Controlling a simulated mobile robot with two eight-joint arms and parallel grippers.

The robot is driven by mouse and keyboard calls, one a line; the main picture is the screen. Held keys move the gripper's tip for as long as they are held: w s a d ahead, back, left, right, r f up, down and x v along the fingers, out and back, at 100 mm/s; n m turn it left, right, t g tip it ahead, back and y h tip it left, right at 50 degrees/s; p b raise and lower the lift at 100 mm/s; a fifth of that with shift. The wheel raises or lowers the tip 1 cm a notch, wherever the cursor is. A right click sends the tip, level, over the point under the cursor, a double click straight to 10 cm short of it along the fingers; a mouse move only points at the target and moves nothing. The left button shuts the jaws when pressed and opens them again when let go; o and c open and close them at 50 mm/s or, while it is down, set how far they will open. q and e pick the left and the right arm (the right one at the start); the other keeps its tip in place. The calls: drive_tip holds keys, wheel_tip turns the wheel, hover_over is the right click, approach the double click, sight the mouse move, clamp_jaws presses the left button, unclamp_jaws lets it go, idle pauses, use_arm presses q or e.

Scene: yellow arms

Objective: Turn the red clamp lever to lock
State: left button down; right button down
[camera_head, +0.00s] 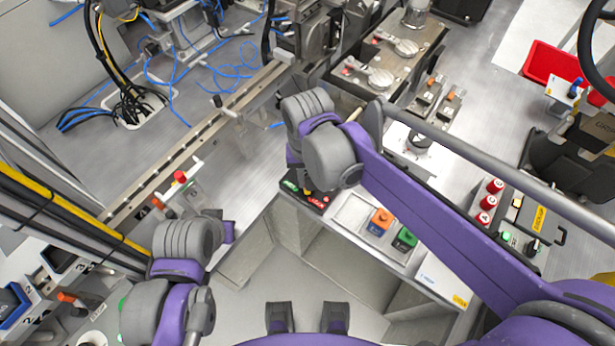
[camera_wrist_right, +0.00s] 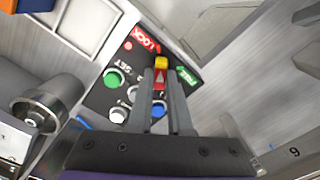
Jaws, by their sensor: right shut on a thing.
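The red clamp lever (camera_wrist_right: 159,79), with a yellow tip, is on a black control panel (camera_wrist_right: 97,98) in the right wrist view. My right gripper (camera_wrist_right: 160,76) is shut on the lever, a finger on each side. The lever points between the red LOCK label (camera_wrist_right: 145,39) and the green FREE label (camera_wrist_right: 188,77). Its base is hidden by the fingers. In the head view the panel (camera_head: 318,202) shows partly behind my right arm's wrist. My left arm is at lower left in the head view, but its fingers cannot be made out.
On the panel are a green button (camera_wrist_right: 114,78) and a white button (camera_wrist_right: 118,115), left of my fingers. A metal cylinder (camera_wrist_right: 45,105) stands at left.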

drive_tip(key=shift+n, duration=0.8)
drive_tip(key=c, duration=0.8)
unclamp_jaws()
drive_tip(key=shift+c, duration=0.2)
use_arm(q)
drive_tip(key=shift+w+r+p, duration=0.15)
drive_tip(key=shift+r+p, duration=0.25)
drive_tip(key=shift+r, duration=0.05)
use_arm(e)
wheel_tip(320, 180, up, 11)
drive_tip(key=shift+f, duration=0.1)
